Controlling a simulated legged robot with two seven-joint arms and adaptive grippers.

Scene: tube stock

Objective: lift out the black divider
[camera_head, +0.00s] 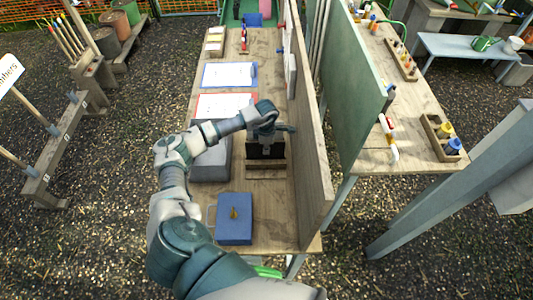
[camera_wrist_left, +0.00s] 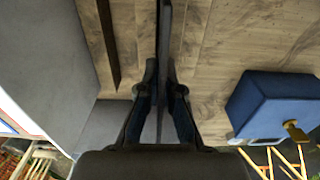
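The black divider (camera_head: 265,151) is upright at a wooden slotted holder (camera_head: 266,172) on the bench. In the left wrist view it is a thin dark plate (camera_wrist_left: 164,35) seen edge-on, running down between the fingers. My left gripper (camera_head: 266,135) is above the divider, pointing down. In the left wrist view its fingers (camera_wrist_left: 163,78) lie close on both sides of the plate and appear shut on it. The divider's lower edge is hard to make out, so I cannot tell how deep it sits. My right gripper is not in view.
A grey case (camera_head: 212,165) lies left of the divider. A blue box with a brass knob (camera_head: 235,228) stands nearer. A tall wooden panel (camera_head: 312,150) borders the bench on the right. Clipboards (camera_head: 229,75) lie farther back.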

